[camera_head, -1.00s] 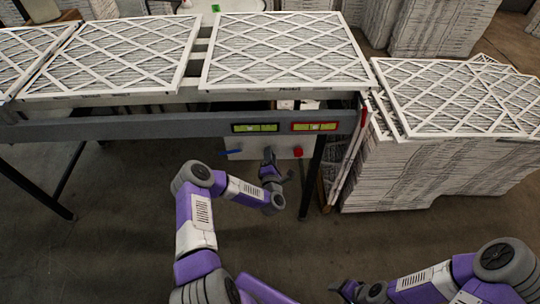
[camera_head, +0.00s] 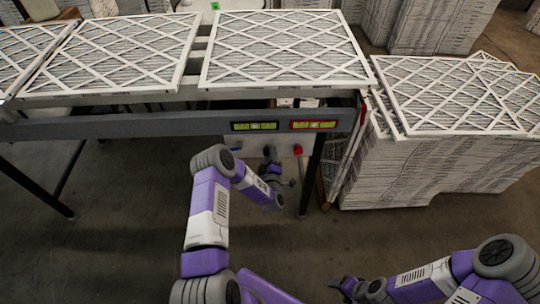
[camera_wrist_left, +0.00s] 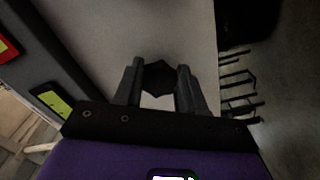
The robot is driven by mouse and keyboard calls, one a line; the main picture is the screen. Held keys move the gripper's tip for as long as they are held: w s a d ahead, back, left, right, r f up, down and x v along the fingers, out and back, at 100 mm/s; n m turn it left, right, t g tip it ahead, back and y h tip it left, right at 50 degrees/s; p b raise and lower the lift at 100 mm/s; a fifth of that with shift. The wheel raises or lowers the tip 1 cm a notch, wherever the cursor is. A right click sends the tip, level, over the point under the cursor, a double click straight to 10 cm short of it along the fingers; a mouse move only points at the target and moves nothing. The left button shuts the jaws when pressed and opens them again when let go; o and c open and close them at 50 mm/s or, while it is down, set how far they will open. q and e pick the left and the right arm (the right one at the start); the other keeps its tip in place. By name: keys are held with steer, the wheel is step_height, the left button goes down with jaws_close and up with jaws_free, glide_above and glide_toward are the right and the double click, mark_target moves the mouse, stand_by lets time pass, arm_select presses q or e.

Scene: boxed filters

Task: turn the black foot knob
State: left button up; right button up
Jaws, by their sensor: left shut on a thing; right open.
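The black foot knob (camera_wrist_left: 158,76) shows in the left wrist view as a dark, many-sided knob on a pale grey panel (camera_wrist_left: 172,25). My left gripper (camera_wrist_left: 158,70) is shut on it, one finger on each side. In the head view my left gripper (camera_head: 269,153) is at the white panel (camera_head: 252,139) under the bench front, and it hides the knob there. My right gripper (camera_head: 343,287) is open and empty, low in the head view and away from the bench.
A red knob (camera_head: 298,150) and a blue handle (camera_head: 235,148) sit on either side of my left gripper. A dark bench leg (camera_head: 311,175) stands just to the right. Framed filters (camera_head: 285,50) lie on the bench, and stacked filters (camera_head: 430,165) stand at right.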

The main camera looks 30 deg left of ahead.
arm_select(q)
steer(key=shift+m, duration=1)
steer(key=o, duration=1.1)
steer(key=shift+c, duration=0.2)
steer(key=p+v, duration=0.1)
steer(key=v, duration=0.6)
steer(key=shift+s+d, duration=0.15)
steer(key=shift+s, duration=0.15)
